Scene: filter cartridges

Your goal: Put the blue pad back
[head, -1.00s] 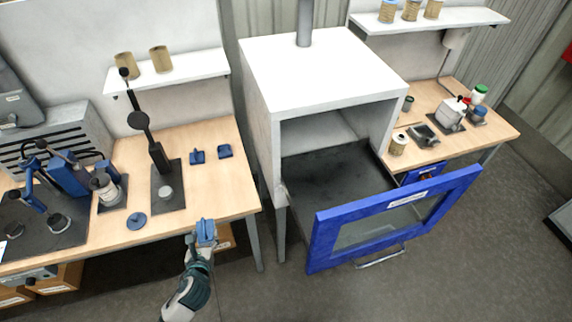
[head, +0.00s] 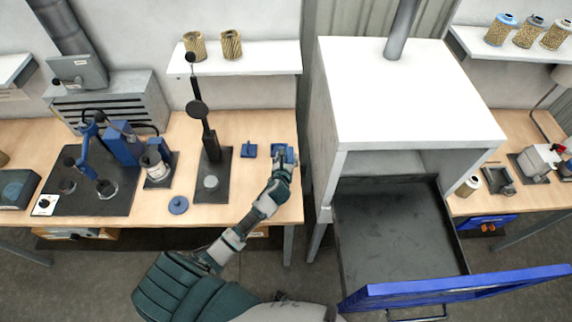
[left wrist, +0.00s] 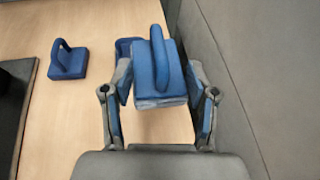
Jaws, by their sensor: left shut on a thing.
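My left gripper (left wrist: 160,98) is shut on a blue pad (left wrist: 171,88) with an upright handle. In the head view the gripper (head: 282,160) is over the right end of the left bench. Another blue piece (left wrist: 124,46) shows partly behind the held pad; the held pad hides most of it, and I cannot tell whether they touch. A separate blue pad (head: 249,150) with a handle sits on the wood to the left; it also shows in the left wrist view (left wrist: 68,62). My right gripper is not in view.
A black lever press (head: 213,185) stands left of the pads, with a round blue disc (head: 178,205) on the bench. A white oven (head: 405,95) stands close on the right, its blue door (head: 450,287) open. Bare wood lies in front of the pads.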

